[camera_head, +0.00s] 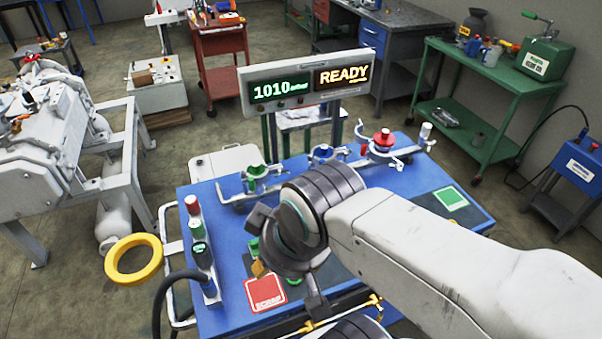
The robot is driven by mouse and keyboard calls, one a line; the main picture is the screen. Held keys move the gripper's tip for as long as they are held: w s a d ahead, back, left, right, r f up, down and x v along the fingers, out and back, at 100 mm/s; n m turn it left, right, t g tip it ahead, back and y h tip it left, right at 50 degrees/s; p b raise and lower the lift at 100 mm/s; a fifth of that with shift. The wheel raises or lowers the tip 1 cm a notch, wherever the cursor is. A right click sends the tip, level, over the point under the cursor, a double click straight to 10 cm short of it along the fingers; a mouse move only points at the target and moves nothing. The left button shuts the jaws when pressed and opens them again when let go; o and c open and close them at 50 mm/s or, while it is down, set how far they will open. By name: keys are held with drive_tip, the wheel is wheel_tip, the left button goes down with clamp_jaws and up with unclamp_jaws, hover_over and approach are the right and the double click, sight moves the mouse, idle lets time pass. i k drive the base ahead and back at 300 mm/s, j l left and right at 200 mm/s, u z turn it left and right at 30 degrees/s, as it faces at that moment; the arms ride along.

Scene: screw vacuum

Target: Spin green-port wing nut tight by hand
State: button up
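The green port (256,171) stands at the back left of the blue worktable (225,255), with green parts on a metal clamp fitting. Its wing nut is too small to tell apart. My gripper (288,260) hangs over the front middle of the table, in front of and right of the green port, apart from it. Its dark fingers look spread, and no held thing shows between them. A green piece (253,247) shows beside the gripper and another bit of green (294,282) shows below it; the gripper partly hides both.
A blue port (322,153) and a red port (383,139) stand right of the green one. The display (305,82) reads 1010 and READY behind them. A red pad (265,293), a green pad (451,198) and a lamp column (198,232) are on the table.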

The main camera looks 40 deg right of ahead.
sight(280, 171)
drive_tip(key=z, duration=0.7)
